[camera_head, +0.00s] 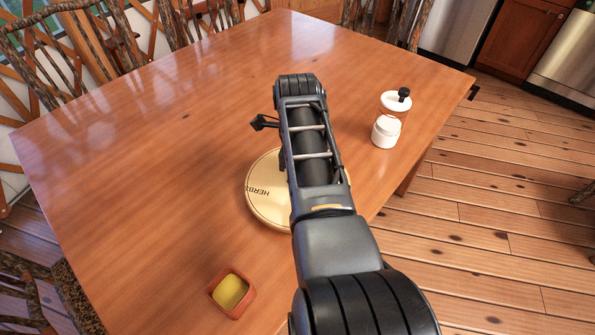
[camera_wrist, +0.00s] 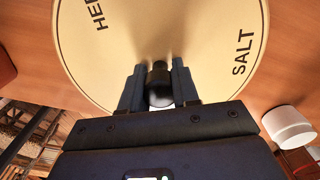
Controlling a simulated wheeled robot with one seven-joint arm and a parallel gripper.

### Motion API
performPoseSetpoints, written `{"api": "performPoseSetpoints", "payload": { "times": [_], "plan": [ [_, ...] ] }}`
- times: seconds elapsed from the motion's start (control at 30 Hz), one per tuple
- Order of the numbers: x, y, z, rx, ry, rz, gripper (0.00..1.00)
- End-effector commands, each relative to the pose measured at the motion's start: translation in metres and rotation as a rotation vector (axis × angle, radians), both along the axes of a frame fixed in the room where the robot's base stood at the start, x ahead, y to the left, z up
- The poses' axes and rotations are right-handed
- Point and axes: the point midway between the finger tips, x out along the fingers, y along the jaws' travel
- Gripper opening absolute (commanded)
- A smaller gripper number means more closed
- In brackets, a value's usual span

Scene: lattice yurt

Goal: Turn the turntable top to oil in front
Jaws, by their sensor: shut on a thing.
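The turntable top (camera_head: 262,205) is a round, pale cream disc on the wooden table, and my arm covers its right part in the head view. A label starting "HERB" shows on its left side. In the wrist view the disc (camera_wrist: 205,50) shows part of that label at upper left and "SALT" at right. No oil label is visible. My gripper (camera_wrist: 159,84) is shut on a small dark knob (camera_wrist: 159,92) near the disc's edge, with one finger on each side.
A white jar (camera_head: 386,132) stands right of the turntable, with a white-lidded, black-knobbed container (camera_head: 395,102) just behind it. A square terracotta dish (camera_head: 214,290) holding something yellow sits near the front edge. The table's (camera_head: 150,150) left and far areas are clear. Branch-work chairs line the far side.

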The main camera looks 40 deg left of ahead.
Motion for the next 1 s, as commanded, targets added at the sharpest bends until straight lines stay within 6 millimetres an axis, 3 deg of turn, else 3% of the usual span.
{"api": "performPoseSetpoints", "payload": {
  "times": [0.3,0.33,0.57,0.83,1.0],
  "plan": [
    [0.001,0.0,0.001,0.0,-0.002,-0.001,0.0],
    [0.001,0.0,0.001,0.0,-0.002,-0.001,0.33],
    [0.0,0.0,0.001,0.0,-0.001,0.0,0.55],
    [0.0,0.0,0.002,0.0,-0.001,0.0,0.56],
    [0.0,0.001,0.019,0.002,-0.002,0.001,0.56]
  ]
}}
